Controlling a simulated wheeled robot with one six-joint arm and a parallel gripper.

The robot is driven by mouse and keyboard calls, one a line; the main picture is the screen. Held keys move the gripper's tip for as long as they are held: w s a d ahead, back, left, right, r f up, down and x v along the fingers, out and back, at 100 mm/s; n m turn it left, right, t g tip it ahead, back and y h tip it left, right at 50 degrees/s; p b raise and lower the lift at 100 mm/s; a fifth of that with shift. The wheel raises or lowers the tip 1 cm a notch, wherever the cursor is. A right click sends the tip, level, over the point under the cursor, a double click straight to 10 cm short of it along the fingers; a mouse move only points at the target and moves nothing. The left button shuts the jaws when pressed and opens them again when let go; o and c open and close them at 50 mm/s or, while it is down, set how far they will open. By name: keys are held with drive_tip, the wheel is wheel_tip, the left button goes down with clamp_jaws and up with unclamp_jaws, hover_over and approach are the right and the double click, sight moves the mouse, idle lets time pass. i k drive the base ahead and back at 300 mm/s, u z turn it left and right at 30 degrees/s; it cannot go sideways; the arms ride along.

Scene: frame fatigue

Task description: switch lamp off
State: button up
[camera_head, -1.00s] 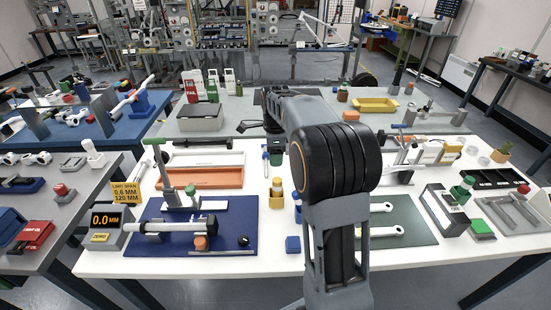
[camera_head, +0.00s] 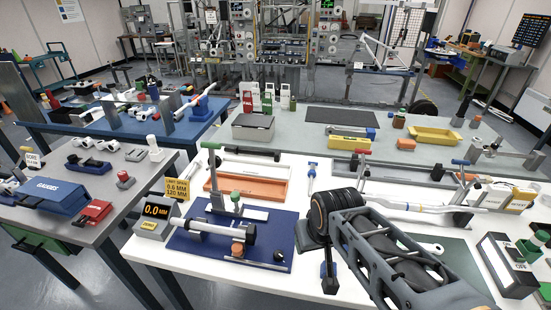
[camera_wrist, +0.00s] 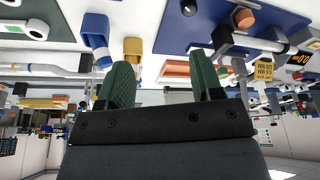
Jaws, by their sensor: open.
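A dark-framed box with a pale, bright front panel (camera_head: 508,265) stands at the right edge of the white table in the head view. It may be the lamp, but I cannot be sure, and no switch can be made out on it. In the wrist view my gripper (camera_wrist: 161,80) shows two green fingers spread apart with nothing between them. The wrist picture is upside down. The gripper is over the white table, near a blue block (camera_wrist: 95,28) and a yellow item (camera_wrist: 132,47). In the head view my arm hides part of the table, and the fingers cannot be made out.
A blue mat (camera_head: 190,243) with a clamped cylinder lies left of my arm, beside a 0.0 mm display (camera_head: 157,212). An orange tray (camera_head: 262,188) lies behind it. A yellow tray (camera_head: 437,137) is on the grey bench behind. A grey table (camera_head: 125,172) stands left.

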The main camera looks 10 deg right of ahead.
sight(512, 250)
drive_tip(key=k, duration=1.15)
drive_tip(key=z, duration=1.1)
drive_tip(key=i, duration=0.7)
drive_tip(key=z, duration=0.65)
